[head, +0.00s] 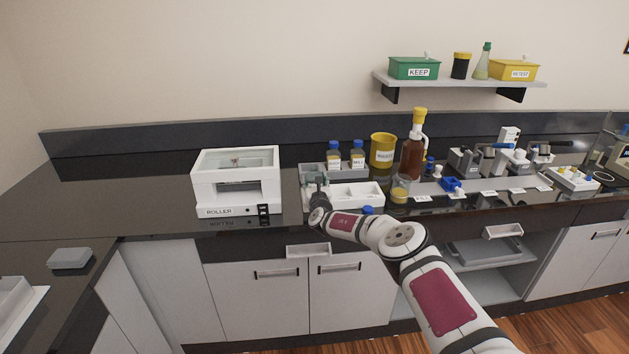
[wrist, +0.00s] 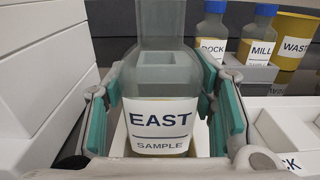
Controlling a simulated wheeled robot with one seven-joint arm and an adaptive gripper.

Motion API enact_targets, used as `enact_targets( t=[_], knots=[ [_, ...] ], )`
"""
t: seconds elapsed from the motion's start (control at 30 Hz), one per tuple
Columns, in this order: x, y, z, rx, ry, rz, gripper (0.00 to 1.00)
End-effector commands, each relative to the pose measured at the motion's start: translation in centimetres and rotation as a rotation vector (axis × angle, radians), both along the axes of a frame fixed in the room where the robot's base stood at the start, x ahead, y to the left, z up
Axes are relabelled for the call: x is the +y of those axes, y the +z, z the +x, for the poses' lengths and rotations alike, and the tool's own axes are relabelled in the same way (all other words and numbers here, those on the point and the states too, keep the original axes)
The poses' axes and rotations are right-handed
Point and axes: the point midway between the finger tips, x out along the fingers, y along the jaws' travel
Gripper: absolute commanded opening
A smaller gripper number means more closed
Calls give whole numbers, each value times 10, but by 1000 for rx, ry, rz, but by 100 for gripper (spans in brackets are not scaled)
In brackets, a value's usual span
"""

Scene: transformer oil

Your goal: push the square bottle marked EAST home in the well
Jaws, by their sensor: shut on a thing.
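The square bottle marked EAST (wrist: 160,120) stands upright in the middle of the wrist view, with a white label reading EAST SAMPLE and a greyish clear body. My gripper (wrist: 160,122) has its teal finger pads on the left and right sides of the bottle and is shut on it. In the head view my gripper (head: 319,190) is at the left end of the white tray (head: 357,187), where it mostly hides the bottle. The bottle's base and the well under it are hidden, so I cannot tell how deep it sits.
Blue-capped bottles marked DOCK (wrist: 211,35) and MILL (wrist: 258,38) stand in the grey rack (head: 346,172) behind. A yellow WASTE tub (head: 382,150) and a brown pump bottle (head: 412,155) are to their right. The white ROLLER machine (head: 236,180) stands close on the left.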

Motion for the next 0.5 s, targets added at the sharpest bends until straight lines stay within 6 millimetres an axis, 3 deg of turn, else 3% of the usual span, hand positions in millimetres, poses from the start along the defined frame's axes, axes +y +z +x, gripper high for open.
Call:
enact_targets(
  t=[0.5],
  knots=[
    [0, -10, 0, -2, 0, 0, 0]
  ],
)
